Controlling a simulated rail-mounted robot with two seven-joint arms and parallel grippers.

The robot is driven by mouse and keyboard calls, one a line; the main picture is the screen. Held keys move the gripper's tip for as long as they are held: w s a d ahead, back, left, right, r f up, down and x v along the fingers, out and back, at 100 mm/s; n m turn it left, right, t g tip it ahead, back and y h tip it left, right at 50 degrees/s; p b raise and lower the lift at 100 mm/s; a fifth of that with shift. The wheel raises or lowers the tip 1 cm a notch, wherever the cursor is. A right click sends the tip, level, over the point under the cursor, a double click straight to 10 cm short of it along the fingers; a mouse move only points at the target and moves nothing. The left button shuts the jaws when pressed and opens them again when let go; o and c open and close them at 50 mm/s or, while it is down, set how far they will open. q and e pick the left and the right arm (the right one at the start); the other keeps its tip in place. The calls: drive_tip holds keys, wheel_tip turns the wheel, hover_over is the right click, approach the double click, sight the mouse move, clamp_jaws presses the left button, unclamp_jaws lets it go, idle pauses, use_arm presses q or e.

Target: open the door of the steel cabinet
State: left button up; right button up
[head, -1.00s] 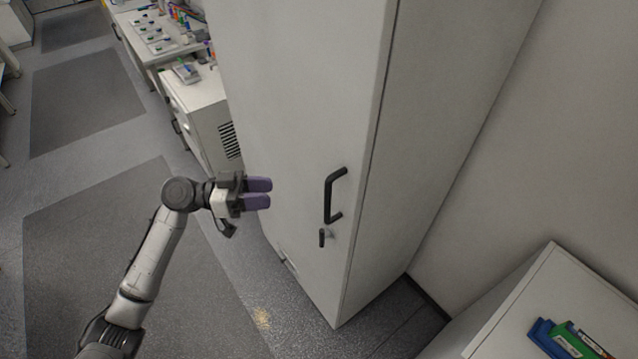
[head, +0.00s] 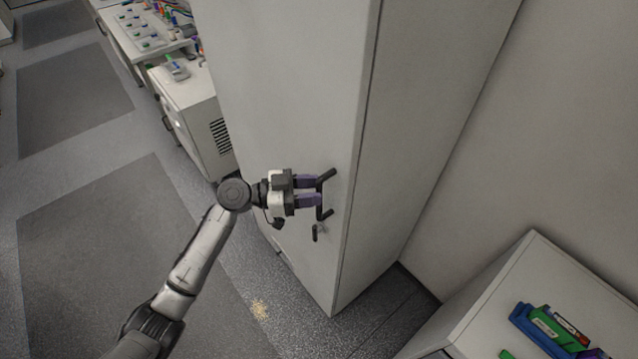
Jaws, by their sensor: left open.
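The tall steel cabinet (head: 285,90) stands in the middle of the head view with its door closed. My right gripper is not in view.
A white bench (head: 130,35) with small parts and a white unit with a vent (head: 205,120) stand left of the cabinet. A white cabinet top (head: 500,300) with blue and green items (head: 550,328) is at lower right. Floor at left is clear.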

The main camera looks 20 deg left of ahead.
use_arm(q)
drive_tip(key=shift+x, duration=0.9)
clamp_jaws()
